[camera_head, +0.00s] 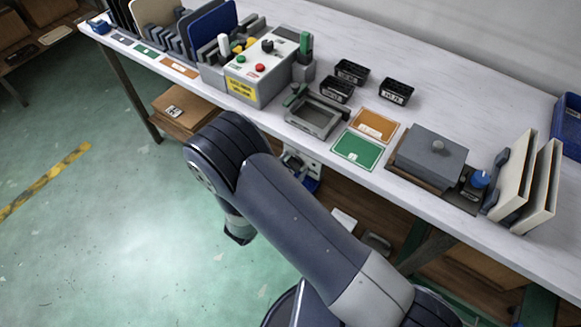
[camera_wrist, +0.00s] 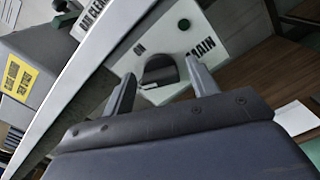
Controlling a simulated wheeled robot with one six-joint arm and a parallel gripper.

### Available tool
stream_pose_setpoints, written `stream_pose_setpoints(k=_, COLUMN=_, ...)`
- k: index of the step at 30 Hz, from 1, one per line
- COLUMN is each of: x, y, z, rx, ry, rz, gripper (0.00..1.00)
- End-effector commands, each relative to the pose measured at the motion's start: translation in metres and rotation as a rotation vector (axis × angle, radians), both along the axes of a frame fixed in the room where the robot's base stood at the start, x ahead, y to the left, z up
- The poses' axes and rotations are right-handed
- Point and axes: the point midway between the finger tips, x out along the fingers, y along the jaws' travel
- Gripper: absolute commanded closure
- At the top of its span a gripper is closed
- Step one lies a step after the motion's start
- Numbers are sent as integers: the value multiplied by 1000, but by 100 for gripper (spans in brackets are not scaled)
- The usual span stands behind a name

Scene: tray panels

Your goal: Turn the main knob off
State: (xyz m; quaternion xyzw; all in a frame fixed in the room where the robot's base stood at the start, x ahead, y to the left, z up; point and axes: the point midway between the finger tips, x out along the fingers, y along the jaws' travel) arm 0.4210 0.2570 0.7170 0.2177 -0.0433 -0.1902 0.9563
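The main knob (camera_wrist: 160,70) is dark and sits on a white panel (camera_wrist: 215,38) marked "ON" and "MAIN" in the wrist view. A green round light or button (camera_wrist: 184,24) is on the same panel. My gripper (camera_wrist: 160,80) is open, with one grey finger on each side of the knob in this view. I cannot tell whether the fingers touch it. The knob's lower part and its exact pointing are hard to make out. In the head view the white panel (camera_head: 303,160) shows below the table's front edge, partly hidden by my arm.
The white tabletop (camera_head: 345,70) lies above the panel; its edge runs diagonally close by in the wrist view. A grey control box (camera_head: 262,68) with buttons and a yellow label stands on it. A wooden shelf (camera_wrist: 245,78) is below.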

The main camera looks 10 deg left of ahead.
Motion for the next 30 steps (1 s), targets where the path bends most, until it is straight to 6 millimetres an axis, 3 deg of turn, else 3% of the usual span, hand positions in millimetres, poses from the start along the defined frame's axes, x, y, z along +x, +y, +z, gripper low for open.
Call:
stream_pose_setpoints(k=15, x=0, y=0, z=0, rx=0, ry=0, rz=0, gripper=85)
stream_pose_setpoints(k=20, x=0, y=0, z=-1, rx=-34, ry=14, rz=0, gripper=85)
stream_pose_setpoints(k=30, x=0, y=1, z=-1, rx=-313, ry=130, rz=0, gripper=85)
